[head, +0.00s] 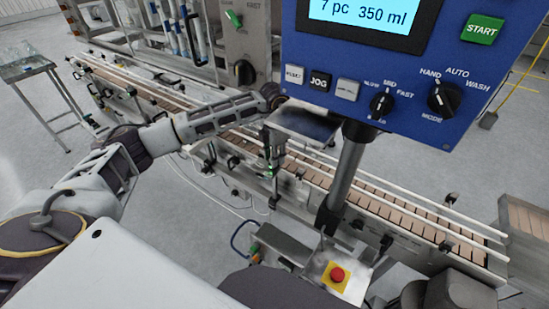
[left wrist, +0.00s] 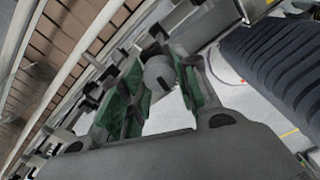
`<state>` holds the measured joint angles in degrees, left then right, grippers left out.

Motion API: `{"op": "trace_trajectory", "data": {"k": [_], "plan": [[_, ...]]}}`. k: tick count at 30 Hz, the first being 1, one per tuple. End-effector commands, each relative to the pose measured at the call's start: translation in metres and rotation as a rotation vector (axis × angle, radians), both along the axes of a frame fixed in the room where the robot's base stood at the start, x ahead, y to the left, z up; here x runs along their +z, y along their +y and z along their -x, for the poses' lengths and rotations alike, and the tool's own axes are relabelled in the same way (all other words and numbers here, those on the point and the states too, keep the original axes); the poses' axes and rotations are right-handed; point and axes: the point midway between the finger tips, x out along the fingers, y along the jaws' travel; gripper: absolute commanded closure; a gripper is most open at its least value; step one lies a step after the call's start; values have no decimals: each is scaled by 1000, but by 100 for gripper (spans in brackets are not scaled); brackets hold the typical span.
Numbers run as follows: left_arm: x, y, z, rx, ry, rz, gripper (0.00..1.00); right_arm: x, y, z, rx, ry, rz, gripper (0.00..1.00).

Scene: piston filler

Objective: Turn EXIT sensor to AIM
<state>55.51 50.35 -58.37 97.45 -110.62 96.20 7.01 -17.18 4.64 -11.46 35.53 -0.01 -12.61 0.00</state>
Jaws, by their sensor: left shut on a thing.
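My left gripper (head: 270,170) reaches down to the near side rail of the conveyor. In the left wrist view its two green-padded fingers (left wrist: 160,90) are shut on a small grey rounded part, which looks like the EXIT sensor (left wrist: 158,72). I cannot read a label on it, nor tell which way it is turned. In the head view the sensor is too small and too covered by the gripper to make out. My right gripper is not in view.
A blue control panel (head: 400,65) on a grey post (head: 347,175) stands close to the right of my left gripper. The conveyor (head: 400,212) with brown slats runs behind it. A yellow box with a red button (head: 337,274) sits in front. A side table (head: 25,70) stands far left.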

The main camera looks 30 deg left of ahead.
Motion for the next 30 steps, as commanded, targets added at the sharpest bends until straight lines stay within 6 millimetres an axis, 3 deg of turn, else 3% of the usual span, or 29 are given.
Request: {"op": "trace_trajectory", "data": {"k": [12, 27, 28, 30], "plan": [[1, 0, -1, 174, -3, 1, 93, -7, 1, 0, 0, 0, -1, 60], [1, 0, -1, 192, -4, 0, 93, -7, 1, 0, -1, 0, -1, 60], [1, 0, -1, 192, -4, 0, 65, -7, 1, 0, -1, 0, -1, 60], [1, 0, -1, 192, -3, 1, 56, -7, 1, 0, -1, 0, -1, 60]]}}
